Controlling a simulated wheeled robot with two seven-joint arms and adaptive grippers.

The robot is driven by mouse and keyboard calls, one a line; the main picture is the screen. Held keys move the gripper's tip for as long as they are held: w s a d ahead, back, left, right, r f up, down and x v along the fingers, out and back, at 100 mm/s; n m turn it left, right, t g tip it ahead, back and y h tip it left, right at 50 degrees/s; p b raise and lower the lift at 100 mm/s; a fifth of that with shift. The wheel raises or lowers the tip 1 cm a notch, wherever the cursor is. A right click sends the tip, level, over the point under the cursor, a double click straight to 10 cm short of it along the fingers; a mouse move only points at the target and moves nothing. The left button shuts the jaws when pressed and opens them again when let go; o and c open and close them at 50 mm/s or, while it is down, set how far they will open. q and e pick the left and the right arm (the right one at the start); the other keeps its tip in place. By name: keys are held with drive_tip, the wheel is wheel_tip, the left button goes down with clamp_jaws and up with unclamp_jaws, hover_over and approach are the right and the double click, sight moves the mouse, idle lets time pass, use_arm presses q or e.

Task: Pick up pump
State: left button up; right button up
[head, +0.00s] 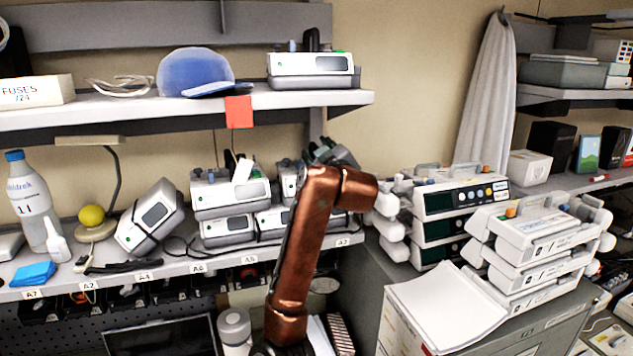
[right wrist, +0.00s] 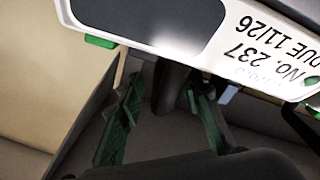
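My right gripper (head: 328,152) is at the middle shelf, partly hidden behind my copper arm. In the right wrist view its green-padded fingers (right wrist: 163,120) stand apart, with a dark upright part between them. Contact cannot be told. A pale pump (right wrist: 225,38) with a dark screen and a label reading "No. 237" fills the top of that view. In the head view, a pump (head: 287,181) beside the gripper is mostly hidden by my arm. Stacked pumps (head: 230,192) stand left of it, and another pump (head: 151,217) leans at an angle. My left gripper is not in view.
An upper shelf (head: 190,104) with a pump (head: 311,66) and a blue cap-like item (head: 195,72) overhangs the work area. More stacked pumps (head: 458,198) stand on the right cabinet near papers (head: 447,308). A bottle (head: 27,200) stands at far left.

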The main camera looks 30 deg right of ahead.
drive_tip(key=shift+c, duration=0.5)
clamp_jaws()
drive_tip(key=shift+r, duration=0.15)
